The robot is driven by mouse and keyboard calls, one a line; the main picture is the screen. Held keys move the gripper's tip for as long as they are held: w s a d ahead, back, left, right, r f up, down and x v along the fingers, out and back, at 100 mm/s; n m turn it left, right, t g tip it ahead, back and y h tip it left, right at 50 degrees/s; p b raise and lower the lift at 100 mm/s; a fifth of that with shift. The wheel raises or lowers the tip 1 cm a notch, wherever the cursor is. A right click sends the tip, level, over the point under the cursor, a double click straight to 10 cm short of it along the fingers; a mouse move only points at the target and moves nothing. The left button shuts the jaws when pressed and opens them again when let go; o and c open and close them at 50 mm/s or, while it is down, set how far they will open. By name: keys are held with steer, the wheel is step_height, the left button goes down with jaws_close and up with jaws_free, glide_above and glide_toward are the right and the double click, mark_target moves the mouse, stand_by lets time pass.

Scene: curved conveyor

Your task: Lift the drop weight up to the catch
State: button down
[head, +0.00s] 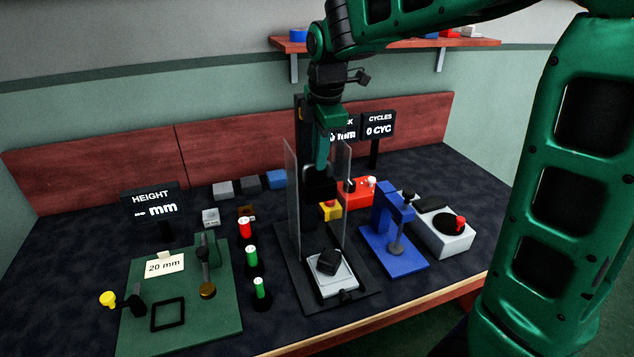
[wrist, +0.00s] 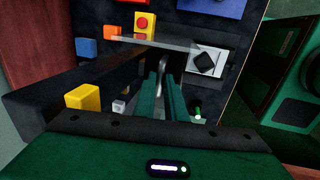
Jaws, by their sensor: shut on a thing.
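The drop weight (head: 321,189) is a dark block between two clear side panels of the tower, raised above the tower's base. My gripper (head: 322,166) reaches down from above between the panels and is shut at the top of the weight. In the wrist view my gripper's green fingers (wrist: 161,98) close around a grey curved handle (wrist: 162,68). The weight's body is mostly hidden there. A black specimen block (head: 328,262) lies tilted on a pale plate below; it also shows in the wrist view (wrist: 205,63). I cannot make out the catch clearly.
The clear panels (head: 292,200) stand close on both sides of my gripper. A blue press (head: 393,228) and a grey box with a red knob (head: 447,232) are right. Red and green posts (head: 258,290) and a green gauge plate (head: 205,320) are left.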

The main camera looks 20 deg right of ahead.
steer(key=r, duration=0.7)
steer(key=shift+w, duration=0.2)
steer(key=c, duration=1.8)
jaws_free()
steer(key=shift+s, duration=0.1)
steer(key=shift+f, duration=0.1)
step_height(320, 180, up, 11)
glide_above(322, 183)
steer(key=shift+f, duration=0.2)
